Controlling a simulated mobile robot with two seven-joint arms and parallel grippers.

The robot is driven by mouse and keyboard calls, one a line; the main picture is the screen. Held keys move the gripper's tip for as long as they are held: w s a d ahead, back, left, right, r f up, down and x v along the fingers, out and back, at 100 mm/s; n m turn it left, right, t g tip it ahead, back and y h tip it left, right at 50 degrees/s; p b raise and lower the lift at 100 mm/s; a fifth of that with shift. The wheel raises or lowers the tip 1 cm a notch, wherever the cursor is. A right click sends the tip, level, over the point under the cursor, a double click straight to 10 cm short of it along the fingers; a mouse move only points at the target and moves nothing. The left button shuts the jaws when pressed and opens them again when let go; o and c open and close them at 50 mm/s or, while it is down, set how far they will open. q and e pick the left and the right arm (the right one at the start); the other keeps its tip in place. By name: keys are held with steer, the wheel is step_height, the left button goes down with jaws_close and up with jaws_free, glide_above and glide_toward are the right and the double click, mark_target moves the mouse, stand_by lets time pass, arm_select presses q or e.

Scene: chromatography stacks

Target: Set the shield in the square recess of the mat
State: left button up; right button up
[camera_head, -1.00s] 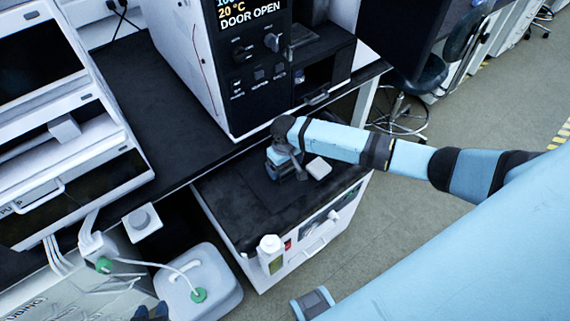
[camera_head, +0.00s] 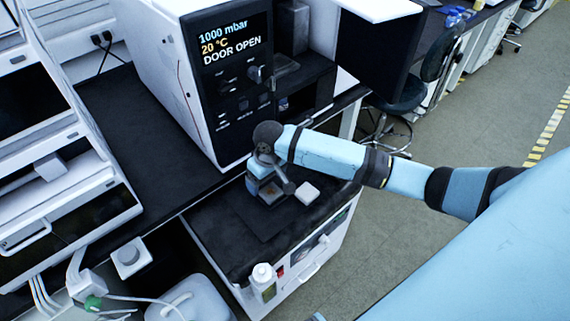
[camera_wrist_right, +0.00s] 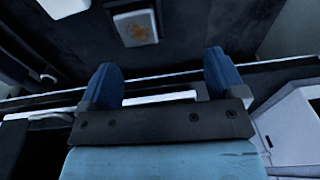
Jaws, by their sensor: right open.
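A dark mat (camera_head: 262,226) lies on the black top of the low cabinet. My right gripper (camera_head: 268,196) is low over the mat, pointing down, with its jaws apart. In the right wrist view, its blue fingers (camera_wrist_right: 161,82) are spread, with no object gripped. A small pale square with a brown patch (camera_wrist_right: 136,28) lies beyond the fingertips; I cannot tell whether it is the shield or part of the mat. A white block (camera_head: 308,193) rests to the right of the gripper; it seems to show at the wrist view's upper left (camera_wrist_right: 66,5). My left gripper is not in view.
A white-capped bottle (camera_head: 262,283) stands at the cabinet's front edge. The instrument (camera_head: 235,90) reading "DOOR OPEN" stands on the bench behind. The cabinet top (camera_head: 215,225) is bare left of the mat. A stool (camera_head: 400,95) is behind at the right.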

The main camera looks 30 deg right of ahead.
steer(key=s+a+f+t+y, duration=0.1)
steer(key=s+a, duration=0.2)
steer(key=s+a+f+t+y, duration=0.1)
steer(key=s+a+f+t, duration=0.1)
steer(key=s+a, duration=0.1)
steer(key=s+a+f+n+t+y, duration=0.1)
steer(key=s+a+t+y, duration=0.1)
steer(key=s+a, duration=0.1)
steer(key=shift+s+a+f, duration=0.25)
steer(key=shift+s+a, duration=0.05)
steer(key=shift+a, duration=0.2)
steer(key=s+d+f+t+h, duration=0.1)
steer(key=s+d+t, duration=0.3)
steer(key=s, duration=0.8)
steer(key=shift+d+f+t+h, duration=0.2)
steer(key=shift+f+t+h, duration=0.1)
steer(key=shift+f+t, duration=0.25)
